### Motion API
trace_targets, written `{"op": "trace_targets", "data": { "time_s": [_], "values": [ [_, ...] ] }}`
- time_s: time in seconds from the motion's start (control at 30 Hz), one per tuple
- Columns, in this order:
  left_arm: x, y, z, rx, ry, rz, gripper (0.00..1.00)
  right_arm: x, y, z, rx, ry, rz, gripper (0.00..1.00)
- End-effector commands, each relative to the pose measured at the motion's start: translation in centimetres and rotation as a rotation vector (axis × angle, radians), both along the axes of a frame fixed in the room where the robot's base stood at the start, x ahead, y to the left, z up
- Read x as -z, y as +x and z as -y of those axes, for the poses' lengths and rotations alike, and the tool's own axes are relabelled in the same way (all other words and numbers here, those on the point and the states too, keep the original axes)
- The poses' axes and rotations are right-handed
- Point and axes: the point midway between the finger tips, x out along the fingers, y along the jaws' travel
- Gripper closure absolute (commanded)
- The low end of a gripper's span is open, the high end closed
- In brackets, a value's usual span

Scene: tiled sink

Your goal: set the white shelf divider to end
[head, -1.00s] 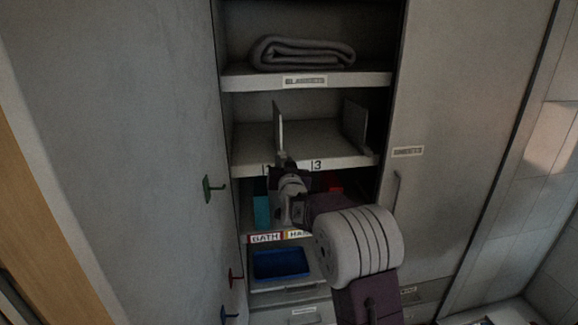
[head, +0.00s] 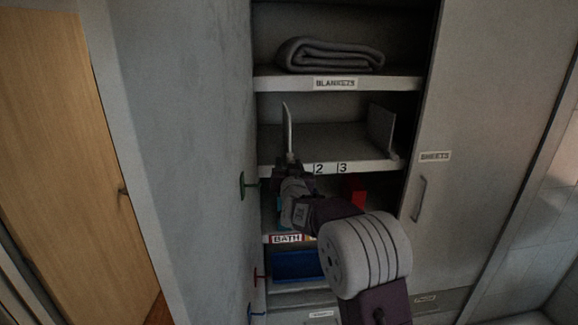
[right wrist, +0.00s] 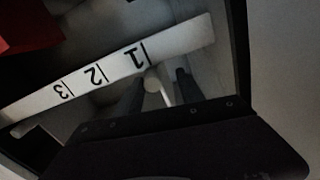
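The white shelf divider (head: 288,128) stands upright near the left end of the middle shelf (head: 338,140). The shelf's front edge shows 2 and 3 in the head view; 1 is behind my gripper there. My right gripper (head: 291,167) is at the divider's front foot. In the right wrist view its two dark fingers (right wrist: 160,88) stand apart, one each side of the divider's pale front end (right wrist: 153,83). That end lies close to the left finger, with a gap to the right one, just past the line by 1. My left gripper is out of view.
A second, grey divider (head: 381,130) stands at the shelf's right end. A folded blanket (head: 330,54) lies above; a red item (head: 355,190) and a blue bin (head: 295,265) are below. A side panel with a green hook (head: 243,186) stands close on the left.

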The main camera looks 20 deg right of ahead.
Motion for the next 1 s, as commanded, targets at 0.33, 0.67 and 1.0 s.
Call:
{"op": "trace_targets", "data": {
  "time_s": [0.33, 0.67, 1.0],
  "values": [
    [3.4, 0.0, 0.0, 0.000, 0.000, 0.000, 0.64, 0.5, -4.7, -1.5, -0.002, -0.001, 0.003, 0.55],
    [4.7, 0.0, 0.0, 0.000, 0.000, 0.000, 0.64, 0.0, -8.7, -2.8, -0.001, -0.002, 0.001, 0.55],
    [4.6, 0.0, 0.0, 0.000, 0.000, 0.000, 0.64, -0.7, -8.7, -2.8, -0.004, 0.010, 0.030, 0.55]
  ]
}}
